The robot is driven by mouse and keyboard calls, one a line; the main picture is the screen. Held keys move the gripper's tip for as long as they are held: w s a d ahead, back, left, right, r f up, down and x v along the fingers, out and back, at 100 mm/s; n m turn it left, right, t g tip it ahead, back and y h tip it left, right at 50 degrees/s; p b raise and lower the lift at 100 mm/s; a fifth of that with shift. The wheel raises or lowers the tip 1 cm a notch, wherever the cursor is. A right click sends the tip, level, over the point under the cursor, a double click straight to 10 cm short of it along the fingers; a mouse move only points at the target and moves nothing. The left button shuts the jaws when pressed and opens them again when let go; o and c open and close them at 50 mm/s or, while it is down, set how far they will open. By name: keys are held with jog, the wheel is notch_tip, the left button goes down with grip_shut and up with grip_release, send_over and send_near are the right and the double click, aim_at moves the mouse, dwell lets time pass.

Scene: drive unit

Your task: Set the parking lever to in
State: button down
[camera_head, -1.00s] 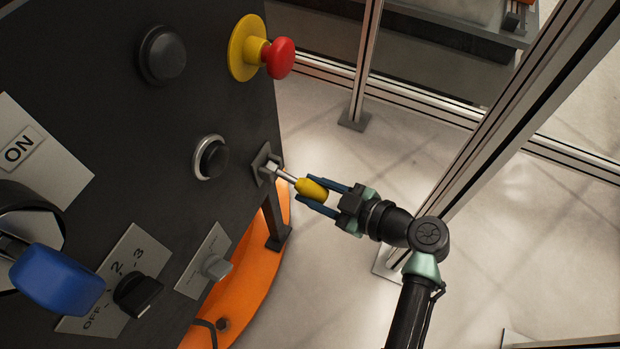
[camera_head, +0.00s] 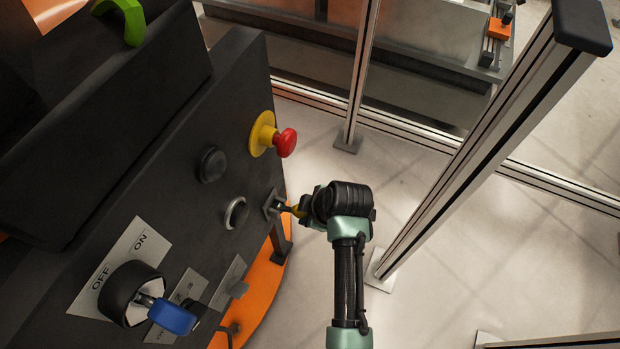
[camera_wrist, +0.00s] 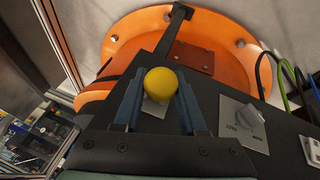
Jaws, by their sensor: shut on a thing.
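The parking lever appears to be the lever with a yellow handle (camera_head: 297,211) on a thin metal stem. It comes out of a small square plate (camera_head: 270,204) at the right edge of the dark panel. In the wrist view its rounded yellow end (camera_wrist: 161,83) sits between the two blue fingers. My gripper (camera_wrist: 160,92) is shut on this handle. In the head view my wrist covers most of the gripper and part of the handle. I see no readable in or out mark by the lever.
The dark panel (camera_head: 160,190) also bears a red emergency button (camera_head: 285,142), black buttons, a blue-handled ON/OFF switch (camera_head: 171,318) and a grey knob (camera_head: 238,289). An orange round base (camera_head: 262,290) lies below. A metal frame post (camera_head: 480,150) stands right of my arm.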

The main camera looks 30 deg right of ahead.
jog(key=shift+w+r+p, duration=0.15)
jog(key=shift+r+p, duration=0.1)
jog(key=shift+p, duration=0.15)
jog(key=shift+c, duration=2.3)
grip_release()
jog(key=shift+a, duration=0.1)
jog(key=a+p+v, duration=0.1)
jog(key=p+v, duration=0.3)
jog(key=v, duration=0.9)
jog(key=shift+w+d, duration=0.25)
jog(key=shift+d, duration=0.05)
jog(key=shift+r, duration=0.1)
